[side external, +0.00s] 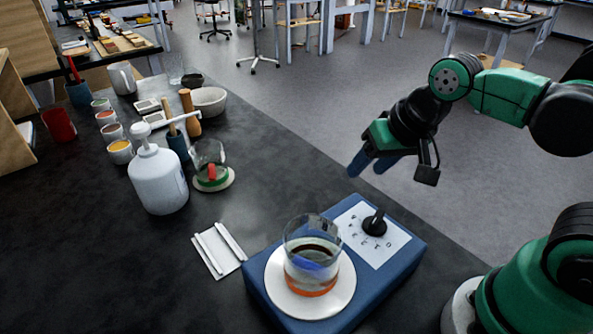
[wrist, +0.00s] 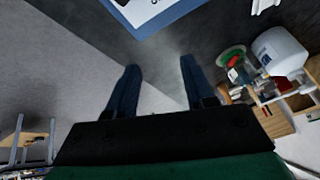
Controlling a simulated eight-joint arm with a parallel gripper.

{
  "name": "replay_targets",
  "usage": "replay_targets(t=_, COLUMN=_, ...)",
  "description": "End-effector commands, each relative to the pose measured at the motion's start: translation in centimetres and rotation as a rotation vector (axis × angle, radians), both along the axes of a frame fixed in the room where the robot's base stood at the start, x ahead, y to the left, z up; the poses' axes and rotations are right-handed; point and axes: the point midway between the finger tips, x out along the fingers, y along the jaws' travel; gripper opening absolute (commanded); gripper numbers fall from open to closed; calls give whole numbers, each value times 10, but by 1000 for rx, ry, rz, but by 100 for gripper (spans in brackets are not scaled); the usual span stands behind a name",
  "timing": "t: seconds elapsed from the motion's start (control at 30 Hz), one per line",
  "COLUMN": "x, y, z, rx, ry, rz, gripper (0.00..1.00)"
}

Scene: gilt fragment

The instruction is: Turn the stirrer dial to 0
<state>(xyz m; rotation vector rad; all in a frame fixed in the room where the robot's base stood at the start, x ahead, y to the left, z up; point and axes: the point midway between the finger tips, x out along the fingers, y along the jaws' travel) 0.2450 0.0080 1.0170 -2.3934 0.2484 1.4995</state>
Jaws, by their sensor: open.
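The stirrer (side external: 389,277) is a blue box on the dark bench in the side external view. Its black dial (side external: 375,223) stands on a white label with marks around it; I cannot read clearly which mark it points at. A glass beaker (side external: 312,252) with clear liquid, a blue piece and an orange layer stands on the stirrer's white round plate. My gripper (side external: 372,166) is above and behind the dial, apart from it. In the wrist view my gripper (wrist: 158,80) has two blue fingers wide apart with nothing between them. A corner of the stirrer (wrist: 165,15) shows at the top there; the dial is out of view.
A white pump bottle (side external: 158,178), a beaker with green and red contents (side external: 211,168) and small white strips (side external: 218,248) lie left of the stirrer. Paint cups (side external: 121,151) and a bowl (side external: 208,101) stand farther back. The bench edge runs just behind the stirrer.

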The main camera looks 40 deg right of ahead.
Motion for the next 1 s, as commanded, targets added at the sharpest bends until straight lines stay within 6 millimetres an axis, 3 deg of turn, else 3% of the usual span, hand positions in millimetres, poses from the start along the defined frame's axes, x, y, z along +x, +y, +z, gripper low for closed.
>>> replay_targets(t=0.2, x=-21, y=13, z=-6, rx=180, ry=282, rz=-551, gripper=47)
replay_targets(t=0.4, x=-35, y=18, z=-5, rx=202, ry=410, rz=-884, gripper=47)
replay_targets(t=0.57, x=-37, y=19, z=-10, rx=202, ry=428, rz=-947, gripper=47)
replay_targets(t=1.0, x=-36, y=19, z=-53, rx=203, ry=425, rz=-944, gripper=47)
